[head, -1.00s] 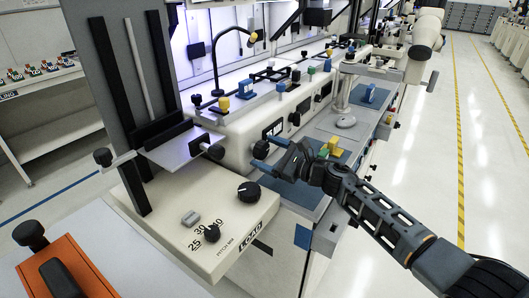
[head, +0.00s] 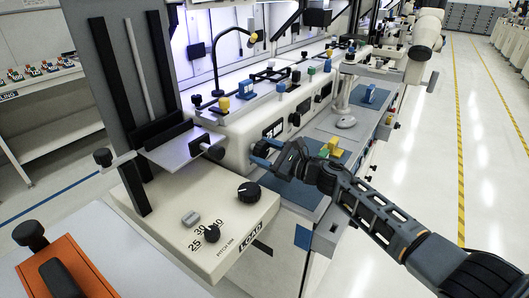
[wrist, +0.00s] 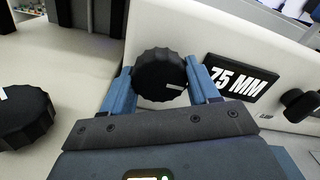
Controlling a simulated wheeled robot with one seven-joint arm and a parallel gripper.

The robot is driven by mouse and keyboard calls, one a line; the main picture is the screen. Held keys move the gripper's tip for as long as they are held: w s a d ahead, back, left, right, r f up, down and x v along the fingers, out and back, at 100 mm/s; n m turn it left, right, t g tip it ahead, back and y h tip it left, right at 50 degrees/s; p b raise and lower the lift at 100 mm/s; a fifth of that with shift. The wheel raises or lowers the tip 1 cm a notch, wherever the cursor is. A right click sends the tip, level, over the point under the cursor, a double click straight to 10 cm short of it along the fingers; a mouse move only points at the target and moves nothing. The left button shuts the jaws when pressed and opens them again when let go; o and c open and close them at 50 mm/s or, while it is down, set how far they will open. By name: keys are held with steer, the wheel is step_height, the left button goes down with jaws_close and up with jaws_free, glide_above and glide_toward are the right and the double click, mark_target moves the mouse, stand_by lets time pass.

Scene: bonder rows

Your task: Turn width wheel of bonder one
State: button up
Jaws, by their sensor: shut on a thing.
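The width wheel, a black ribbed knob (wrist: 160,76) with a pale mark on its rim, sits on the cream front of the nearest bonder (head: 236,145). A black plate reading 75 MM (wrist: 241,78) is right beside it in the wrist view. My gripper (wrist: 163,80) has one blue finger on each side of the wheel and is shut on it. In the head view my gripper (head: 262,153) reaches in from the right against the bonder front, and its fingers hide most of the wheel.
Another black knob (wrist: 22,115) is at left in the wrist view, and one more (wrist: 299,104) is at right. Yellow and green blocks (head: 331,148) lie near my arm. The aisle at right is clear.

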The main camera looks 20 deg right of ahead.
steer(key=shift+c, duration=0.6)
steer(key=shift+m, duration=0.4)
